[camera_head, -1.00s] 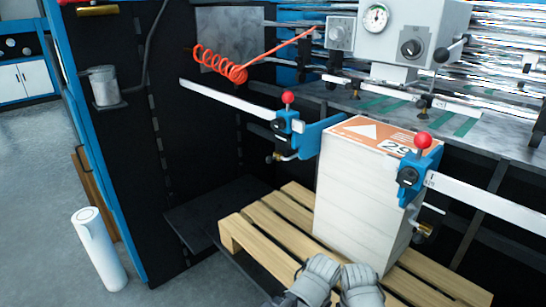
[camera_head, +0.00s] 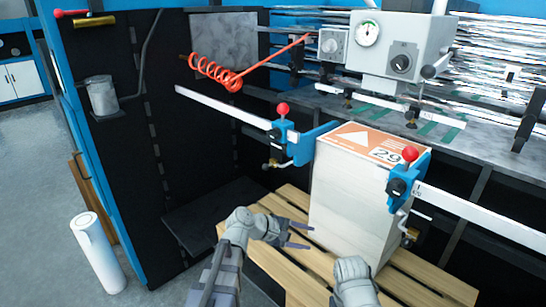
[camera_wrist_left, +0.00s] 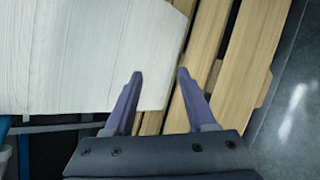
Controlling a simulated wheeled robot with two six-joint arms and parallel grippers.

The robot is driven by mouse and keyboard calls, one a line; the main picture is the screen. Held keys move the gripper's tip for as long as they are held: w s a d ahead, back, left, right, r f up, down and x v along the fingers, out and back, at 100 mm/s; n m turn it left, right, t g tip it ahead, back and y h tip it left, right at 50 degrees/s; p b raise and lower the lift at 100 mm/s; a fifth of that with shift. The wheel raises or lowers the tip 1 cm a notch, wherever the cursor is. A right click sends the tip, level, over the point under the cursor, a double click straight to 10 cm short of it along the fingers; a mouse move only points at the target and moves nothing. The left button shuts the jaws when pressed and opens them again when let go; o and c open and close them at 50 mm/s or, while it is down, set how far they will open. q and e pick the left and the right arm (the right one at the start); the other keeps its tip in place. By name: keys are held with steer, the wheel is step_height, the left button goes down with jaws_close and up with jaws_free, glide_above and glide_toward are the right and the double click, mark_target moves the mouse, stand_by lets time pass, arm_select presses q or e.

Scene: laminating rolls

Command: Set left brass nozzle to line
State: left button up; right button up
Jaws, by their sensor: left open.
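The left brass nozzle (camera_head: 271,164) is small and sits low on the left blue clamp (camera_head: 283,137), which has a red ball knob and rides on a white ruled bar (camera_head: 222,107). A second brass nozzle (camera_head: 410,235) hangs under the right blue clamp (camera_head: 404,186). My left gripper (camera_head: 308,237) is open and empty, below the left nozzle, with its fingers pointing right toward the stack. In the left wrist view its two fingers (camera_wrist_left: 160,72) are apart, over the stack's edge. My right gripper (camera_head: 355,285) is at the bottom; its fingers are hidden. I cannot make out a set line.
A tall white paper stack (camera_head: 345,205) with an orange label stands on a wooden pallet (camera_head: 275,265) between the clamps. A coiled orange hose (camera_head: 217,72) hangs behind the left bar. A gauge box (camera_head: 400,45) stands above. A white roll (camera_head: 98,252) stands on the floor at left.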

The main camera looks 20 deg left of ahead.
mark_target(272, 164)
arm_select(q)
steer(key=w+a+r+n+t, duration=0.3)
steer(key=a+r+n, duration=0.1)
steer(key=a, duration=0.1)
steer(key=w+a+r+n+t+p, duration=0.1)
steer(key=w+a+r+n+t, duration=0.2)
steer(key=a+r+n, duration=0.2)
steer(key=w+a+r+n+t+p, duration=0.1)
steer(key=w+a+r+n+t, duration=0.1)
steer(key=a, duration=0.5)
steer(key=shift+w+a+r+n+t, duration=0.1)
steer(key=shift+w+r+n+t, duration=0.15)
steer(key=shift+r+n, duration=0.5)
steer(key=shift+w+a+r+n+t, duration=0.2)
steer(key=shift+r+n, duration=0.25)
steer(key=shift+r, duration=0.45)
steer(key=shift+w+r+y, duration=0.1)
steer(key=shift+w+y, duration=0.15)
steer(key=shift+y, duration=0.05)
arm_select(e)
steer(key=r, duration=0.1)
steer(key=w+r, duration=0.1)
steer(key=shift+w+d+r, duration=0.2)
steer(key=shift+d+r, duration=0.15)
steer(key=shift+d, duration=0.05)
arm_select(q)
steer(key=shift+d, duration=0.1)
steer(key=shift+x, duration=3.9)
steer(key=shift+r, duration=0.1)
steer(key=shift+c, duration=0.3)
